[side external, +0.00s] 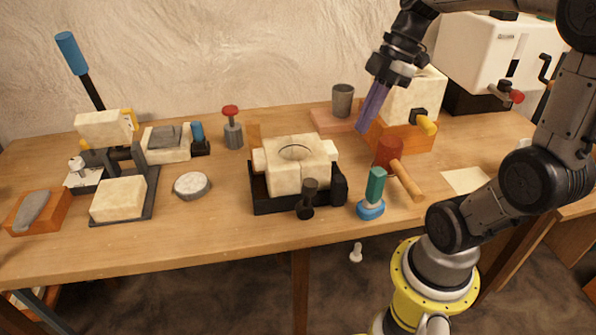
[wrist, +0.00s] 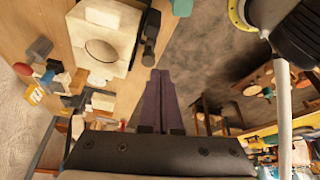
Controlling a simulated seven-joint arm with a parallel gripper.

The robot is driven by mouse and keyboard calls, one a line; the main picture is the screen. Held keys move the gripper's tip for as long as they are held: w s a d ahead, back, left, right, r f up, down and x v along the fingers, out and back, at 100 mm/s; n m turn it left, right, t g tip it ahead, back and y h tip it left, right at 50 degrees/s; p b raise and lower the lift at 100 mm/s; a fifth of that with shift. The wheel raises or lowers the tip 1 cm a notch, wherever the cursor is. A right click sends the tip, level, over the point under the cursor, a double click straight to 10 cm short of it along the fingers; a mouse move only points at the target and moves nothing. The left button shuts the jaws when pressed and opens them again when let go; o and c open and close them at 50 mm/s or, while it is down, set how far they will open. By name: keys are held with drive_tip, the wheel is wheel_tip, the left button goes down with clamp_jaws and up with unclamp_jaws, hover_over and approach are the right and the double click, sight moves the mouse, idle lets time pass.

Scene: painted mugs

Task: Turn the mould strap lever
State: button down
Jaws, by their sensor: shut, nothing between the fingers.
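A cream mould block (side external: 297,165) with a round opening on top sits in a black tray (side external: 270,205) mid-table. A black lever with a rounded knob (side external: 308,187) stands at the mould's front side. In the wrist view the mould (wrist: 105,32) is at the upper left, with a black lever-like part (wrist: 150,38) on its right side. My gripper (side external: 362,127) has long purple fingers, pressed together and empty. It is raised above the table, right of and behind the mould in the side view, apart from the lever. The fingers also show in the wrist view (wrist: 159,74).
An orange stand (side external: 405,139) with a cream block and yellow handle is beside my gripper. A press with a blue-handled lever (side external: 72,55) stands left. A grey disc (side external: 191,185) lies between.

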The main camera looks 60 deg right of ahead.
drive_tip(key=w+a+r+n+g+h, duration=0.1)
drive_tip(key=w+n+g+h, duration=0.1)
drive_tip(key=w+n+g, duration=0.3)
drive_tip(key=w+a+n+h, duration=0.2)
drive_tip(key=w+n, duration=0.2)
drive_tip(key=w, duration=0.3)
drive_tip(key=w+a+f+n+h, duration=0.1)
drive_tip(key=w+a+n, duration=0.1)
drive_tip(key=w+a, duration=0.25)
drive_tip(key=n+h, duration=0.1)
drive_tip(key=n, duration=0.1)
approach(307, 196)
drive_tip(key=w+f, duration=0.4)
drive_tip(key=f, duration=0.2)
drive_tip(key=shift+s+d+r+g, duration=0.1)
drive_tip(key=shift+s+d, duration=0.1)
drive_tip(key=shift+s, duration=0.25)
drive_tip(key=shift+s+d+f+g, duration=0.1)
drive_tip(key=shift+s+d, duration=0.15)
drive_tip(key=shift+s, duration=0.2)
drive_tip(key=shift+s+d+r+g, duration=0.1)
drive_tip(key=shift+s+d, duration=0.1)
drive_tip(key=shift+s, duration=0.2)
